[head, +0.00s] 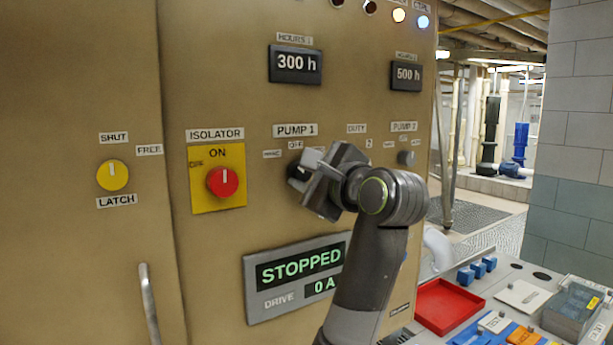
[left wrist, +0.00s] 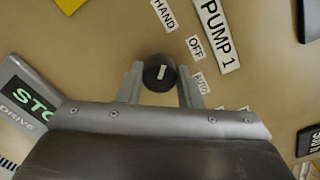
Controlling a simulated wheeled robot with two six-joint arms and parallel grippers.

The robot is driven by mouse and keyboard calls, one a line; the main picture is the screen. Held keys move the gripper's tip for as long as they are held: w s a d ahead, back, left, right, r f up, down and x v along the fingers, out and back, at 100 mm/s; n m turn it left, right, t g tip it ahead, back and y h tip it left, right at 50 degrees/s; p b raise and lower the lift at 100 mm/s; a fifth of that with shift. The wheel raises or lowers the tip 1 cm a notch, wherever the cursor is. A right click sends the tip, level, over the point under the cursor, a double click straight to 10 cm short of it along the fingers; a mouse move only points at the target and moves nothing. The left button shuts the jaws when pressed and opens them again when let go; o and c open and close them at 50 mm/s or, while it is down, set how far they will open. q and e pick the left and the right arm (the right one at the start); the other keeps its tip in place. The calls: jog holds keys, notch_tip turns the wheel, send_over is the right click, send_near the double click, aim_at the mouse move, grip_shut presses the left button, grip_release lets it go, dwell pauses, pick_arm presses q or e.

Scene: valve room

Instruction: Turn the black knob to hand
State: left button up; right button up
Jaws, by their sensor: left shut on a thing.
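The black knob (left wrist: 159,74) shows in the left wrist view between my two gripper fingers. It has a white pointer mark that points up in that view, roughly towards the HAND label (left wrist: 164,14). The OFF label (left wrist: 195,46) and AUTO label (left wrist: 201,83) lie to its right, beside the PUMP 1 label (left wrist: 217,36). My left gripper (left wrist: 160,88) is shut on the knob, a finger at each side. In the head view the left gripper (head: 308,176) is at the panel under PUMP 1 and hides most of the knob. My right gripper is not in view.
A red isolator knob (head: 222,182) on a yellow plate is left of the gripper, with a yellow knob (head: 112,176) farther left. Below is a display (head: 300,268) reading STOPPED. A red tray (head: 448,306) lies lower right.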

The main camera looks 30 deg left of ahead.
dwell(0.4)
pick_arm(q)
jog(key=o, duration=1)
jog(key=shift+s+d+f, duration=0.1)
jog(key=shift+s+d, duration=0.05)
jog(key=shift+d, duration=0.15)
jog(key=b+v, duration=0.7)
jog(key=v, duration=0.9)
jog(key=shift+s+d, duration=0.3)
